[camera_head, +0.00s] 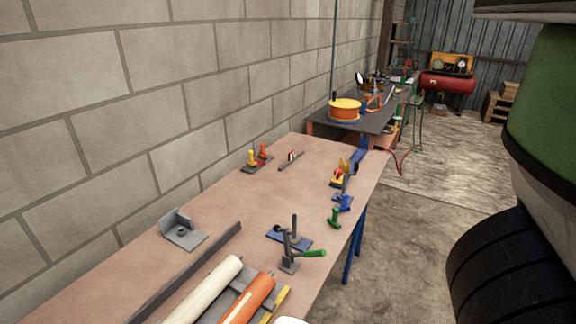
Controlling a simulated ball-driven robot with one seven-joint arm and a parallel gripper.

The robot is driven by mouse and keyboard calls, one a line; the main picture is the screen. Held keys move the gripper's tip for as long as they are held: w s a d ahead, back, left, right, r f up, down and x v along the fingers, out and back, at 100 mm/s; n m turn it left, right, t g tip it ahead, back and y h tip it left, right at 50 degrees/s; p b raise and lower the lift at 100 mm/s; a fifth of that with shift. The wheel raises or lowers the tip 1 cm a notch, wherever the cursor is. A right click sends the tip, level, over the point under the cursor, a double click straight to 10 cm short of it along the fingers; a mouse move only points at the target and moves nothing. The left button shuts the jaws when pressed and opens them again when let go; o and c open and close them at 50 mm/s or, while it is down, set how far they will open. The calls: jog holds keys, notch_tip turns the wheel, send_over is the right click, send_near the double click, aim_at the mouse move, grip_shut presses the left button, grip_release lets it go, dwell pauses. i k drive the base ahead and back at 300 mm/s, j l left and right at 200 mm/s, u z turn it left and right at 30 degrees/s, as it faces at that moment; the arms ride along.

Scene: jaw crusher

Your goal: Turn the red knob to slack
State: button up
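A small red knob (263,150) stands upright beside a yellow knob (252,158), toward the far left of the long brown workbench (215,207). Both sit on a dark grey base (254,168). The knob is small and far off, so I cannot tell which way it is turned or read any marking. A small red and white piece (292,155) on a dark bar lies to its right. My gripper is not in view; only a rounded white edge shows at the bottom of the picture.
Nearer are a grey bracket (182,230), a long dark bar (190,272), cream (205,289) and orange (248,299) rollers, and a green-handled clamp (289,255). Blue and yellow fixtures line the right edge. A block wall bounds the left; a large tyre (515,270) stands right.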

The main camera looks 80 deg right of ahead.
aim_at(337, 172)
jog(key=z, duration=2.15)
